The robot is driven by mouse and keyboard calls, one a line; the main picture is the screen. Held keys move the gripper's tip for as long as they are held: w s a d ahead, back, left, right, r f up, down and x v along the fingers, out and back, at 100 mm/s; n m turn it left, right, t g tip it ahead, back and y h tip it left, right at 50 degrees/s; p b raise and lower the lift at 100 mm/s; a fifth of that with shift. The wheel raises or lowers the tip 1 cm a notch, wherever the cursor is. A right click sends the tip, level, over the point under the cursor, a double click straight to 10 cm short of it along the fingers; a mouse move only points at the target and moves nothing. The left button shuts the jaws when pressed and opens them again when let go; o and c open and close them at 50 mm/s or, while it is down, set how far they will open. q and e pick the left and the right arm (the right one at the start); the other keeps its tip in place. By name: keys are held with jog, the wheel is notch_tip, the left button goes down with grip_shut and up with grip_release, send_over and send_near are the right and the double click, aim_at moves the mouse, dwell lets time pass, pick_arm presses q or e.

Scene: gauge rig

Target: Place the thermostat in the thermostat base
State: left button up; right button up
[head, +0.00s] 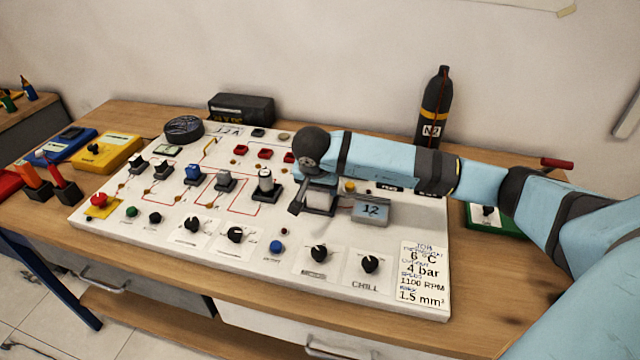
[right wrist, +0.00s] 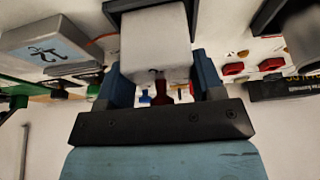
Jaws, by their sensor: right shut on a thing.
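My right gripper (head: 317,192) points down over the right half of the white panel. It is shut on a pale grey block, which I take to be the thermostat (head: 319,201). In the right wrist view the block (right wrist: 155,47) sits between the two blue fingers (right wrist: 160,85). A black square base (right wrist: 125,5), apparently the thermostat base, shows right at the block's far end. Whether the block is fully seated in it, I cannot tell. The gripper and arm hide part of the panel behind. My left gripper is not in view.
A white cylinder on a black base (head: 265,181) is close to the left. Dials (head: 319,254) line the panel front. A black N2 bottle (head: 433,110) stands behind my arm.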

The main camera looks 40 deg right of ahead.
jog(key=shift+r, duration=0.1)
jog(key=shift+f, duration=0.2)
jog(key=o, duration=1)
jog(key=shift+o, duration=0.2)
jog(key=shift+r, duration=0.1)
jog(key=shift+r, duration=0.25)
jog(key=v, duration=1.1)
jog(key=shift+s+a+r, duration=0.15)
jog(key=shift+s+r, duration=0.1)
jog(key=shift+r, duration=0.05)
